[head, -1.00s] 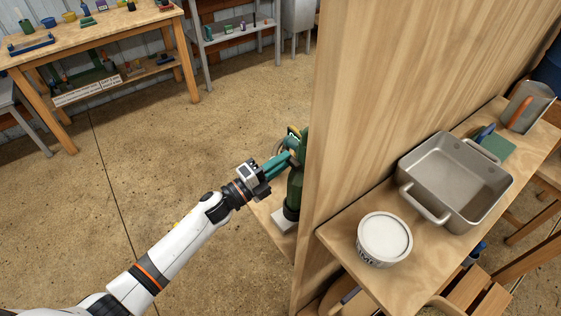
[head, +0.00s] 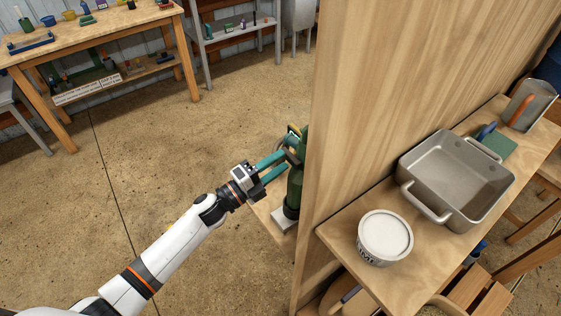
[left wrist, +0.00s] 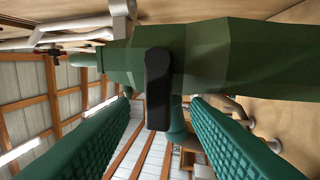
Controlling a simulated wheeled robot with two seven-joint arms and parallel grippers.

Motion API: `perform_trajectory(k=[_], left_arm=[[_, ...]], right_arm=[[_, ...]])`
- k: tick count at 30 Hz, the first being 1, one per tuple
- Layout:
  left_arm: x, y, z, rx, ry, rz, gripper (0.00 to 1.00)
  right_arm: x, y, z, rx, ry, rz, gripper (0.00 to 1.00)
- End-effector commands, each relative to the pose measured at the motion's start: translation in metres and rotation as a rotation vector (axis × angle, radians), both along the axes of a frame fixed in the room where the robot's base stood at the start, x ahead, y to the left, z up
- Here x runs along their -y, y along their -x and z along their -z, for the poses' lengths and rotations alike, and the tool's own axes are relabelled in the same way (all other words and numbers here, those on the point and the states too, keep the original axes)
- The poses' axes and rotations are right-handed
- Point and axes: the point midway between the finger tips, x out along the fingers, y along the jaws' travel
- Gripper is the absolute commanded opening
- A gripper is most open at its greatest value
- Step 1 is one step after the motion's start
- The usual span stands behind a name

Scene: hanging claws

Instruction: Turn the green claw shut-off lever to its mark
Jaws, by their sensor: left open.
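The green claw (head: 296,188) hangs against the left side of the wooden panel, its right part hidden by the panel edge. In the left wrist view its faceted dark green body (left wrist: 245,60) crosses the top. A black lever (left wrist: 157,88) sits on that body and points down in that picture. My left gripper (head: 284,162) is open beside the claw's upper part. Its two teal fingers show in the left wrist view, one on each side of the lever, with visible gaps. I cannot make out the mark. My right gripper is not in view.
The tall wooden panel (head: 370,90) stands close to the right of my left gripper. Beyond it, a shelf holds a metal pan (head: 415,190) and a white tub (head: 384,236). A workbench (head: 95,35) stands at the back left. The floor (head: 150,150) between is clear.

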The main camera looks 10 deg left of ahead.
Motion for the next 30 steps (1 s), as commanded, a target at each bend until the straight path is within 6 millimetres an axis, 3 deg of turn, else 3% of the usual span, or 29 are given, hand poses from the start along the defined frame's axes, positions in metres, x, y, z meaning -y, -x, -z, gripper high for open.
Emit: perform_trajectory(k=[9,15,30], left_arm=[[-0.047,0.048,0.018,-0.003,-0.003,0.000,0.43],[-0.066,0.067,0.022,-0.002,-0.002,0.001,0.43],[-0.072,0.073,0.021,-0.001,-0.001,0.001,0.43]], right_arm=[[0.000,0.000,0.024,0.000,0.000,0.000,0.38],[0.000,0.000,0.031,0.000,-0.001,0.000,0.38],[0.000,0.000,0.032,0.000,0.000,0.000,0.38]])
